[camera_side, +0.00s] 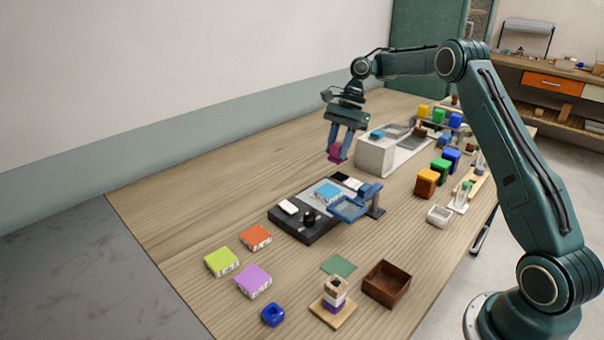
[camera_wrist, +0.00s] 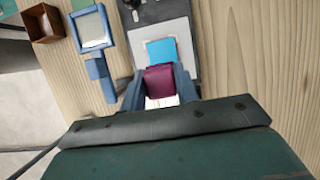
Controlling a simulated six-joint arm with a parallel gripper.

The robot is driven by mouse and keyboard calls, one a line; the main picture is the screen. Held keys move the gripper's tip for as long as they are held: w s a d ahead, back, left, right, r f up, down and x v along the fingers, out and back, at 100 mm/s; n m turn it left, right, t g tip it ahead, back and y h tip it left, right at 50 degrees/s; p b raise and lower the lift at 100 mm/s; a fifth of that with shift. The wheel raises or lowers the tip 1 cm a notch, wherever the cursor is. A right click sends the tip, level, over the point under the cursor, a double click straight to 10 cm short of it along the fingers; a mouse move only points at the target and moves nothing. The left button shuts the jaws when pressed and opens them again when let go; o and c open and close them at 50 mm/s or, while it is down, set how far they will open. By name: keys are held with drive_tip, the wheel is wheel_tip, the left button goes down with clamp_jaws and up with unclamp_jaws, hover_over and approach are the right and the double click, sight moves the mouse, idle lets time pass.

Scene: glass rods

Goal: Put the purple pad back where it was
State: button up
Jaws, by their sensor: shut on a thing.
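A purple pad (camera_side: 253,281) lies flat on the table at the front left, near a lime pad (camera_side: 221,261) and an orange pad (camera_side: 256,237). My gripper (camera_side: 338,153) is well behind these pads, pointing down. It is shut on a dark magenta block (camera_side: 337,154), held above the table behind the black-and-grey device. In the wrist view, the magenta block (camera_wrist: 160,79) sits between the fingertips of my gripper (camera_wrist: 160,86). A light blue pad (camera_side: 327,193) rests on the device; it also shows in the wrist view (camera_wrist: 161,51).
The black device (camera_side: 300,226) carries a blue-framed magnifier (camera_side: 350,208). A white box-like station (camera_side: 375,155) stands close right of my gripper. An open brown box (camera_side: 386,284), a small stacked tower (camera_side: 334,293) and a blue ring-like piece (camera_side: 273,314) stand in front. The table's left is clear.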

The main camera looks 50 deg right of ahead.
drive_tip(key=shift+s+r, duration=0.1)
drive_tip(key=shift+s+a+r, duration=0.2)
drive_tip(key=shift+s+r, duration=0.25)
drive_tip(key=s+a+r, duration=0.3)
drive_tip(key=s+a, duration=0.1)
drive_tip(key=s, duration=0.6)
drive_tip(key=s+a+r, duration=0.3)
drive_tip(key=s, duration=0.7)
drive_tip(key=shift+s+a, duration=0.2)
drive_tip(key=shift+a, duration=0.2)
drive_tip(key=shift+f, duration=0.1)
wheel_tip(320, 180, down, 16)
drive_tip(key=shift+f, duration=0.1)
drive_tip(key=shift+f, duration=1.8)
